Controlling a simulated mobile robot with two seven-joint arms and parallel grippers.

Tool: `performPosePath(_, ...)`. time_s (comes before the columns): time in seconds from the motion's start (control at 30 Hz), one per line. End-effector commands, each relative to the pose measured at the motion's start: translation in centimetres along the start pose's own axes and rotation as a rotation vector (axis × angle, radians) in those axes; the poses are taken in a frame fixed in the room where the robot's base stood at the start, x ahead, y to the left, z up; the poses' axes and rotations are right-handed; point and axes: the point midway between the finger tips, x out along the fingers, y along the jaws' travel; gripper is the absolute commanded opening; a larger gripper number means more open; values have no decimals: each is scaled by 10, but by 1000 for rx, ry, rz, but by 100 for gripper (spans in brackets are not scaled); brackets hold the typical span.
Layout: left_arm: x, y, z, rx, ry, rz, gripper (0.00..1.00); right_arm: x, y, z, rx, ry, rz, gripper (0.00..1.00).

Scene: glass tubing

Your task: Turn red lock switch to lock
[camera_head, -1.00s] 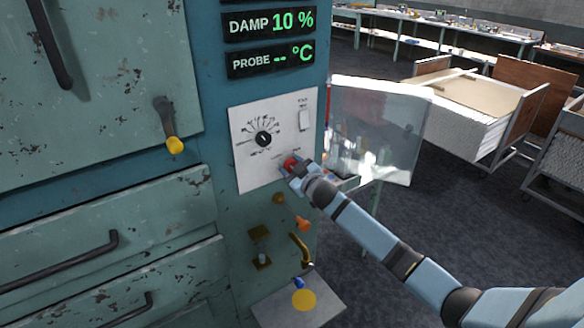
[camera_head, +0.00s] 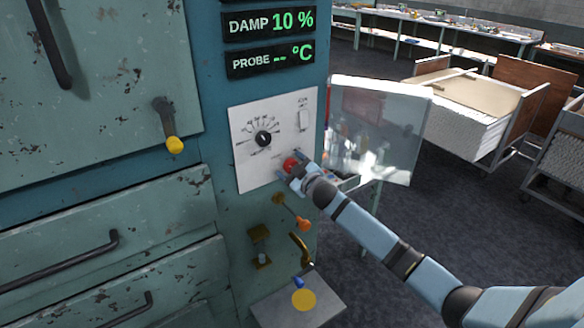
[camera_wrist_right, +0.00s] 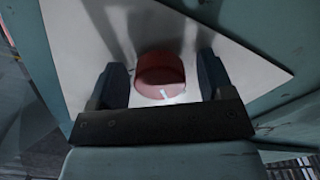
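The red lock switch (camera_head: 290,163) is a round red knob low on the white control panel (camera_head: 248,177). In the right wrist view the knob (camera_wrist_right: 160,71) shows a white mark on its near edge. My right gripper (camera_head: 287,168) is at the panel, with one finger on each side of the knob. The wrist view shows gaps between both fingers and the knob, so the gripper is open around it. The lettering by the knob is too small to read. My left gripper is not in view.
A black dial (camera_head: 263,138) and a white rocker switch (camera_head: 304,119) sit above on the panel. An orange-tipped lever (camera_head: 303,224) is below. A clear shield (camera_head: 375,130) stands right of the cabinet. A yellow-tipped handle (camera_head: 175,145) is at left.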

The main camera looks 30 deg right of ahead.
Motion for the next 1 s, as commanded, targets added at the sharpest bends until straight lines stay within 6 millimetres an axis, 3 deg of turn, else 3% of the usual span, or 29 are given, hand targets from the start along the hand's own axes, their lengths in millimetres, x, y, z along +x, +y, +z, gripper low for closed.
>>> performPosePath(0.37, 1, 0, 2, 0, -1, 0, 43, -9, -1, 2, 2, -1, -1, 74)
performPosePath(0.8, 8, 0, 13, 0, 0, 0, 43, -102, -2, 2, 1, -1, -2, 74)
performPosePath(1.0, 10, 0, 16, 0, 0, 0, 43, -129, -1, 1, 1, -1, -1, 74)
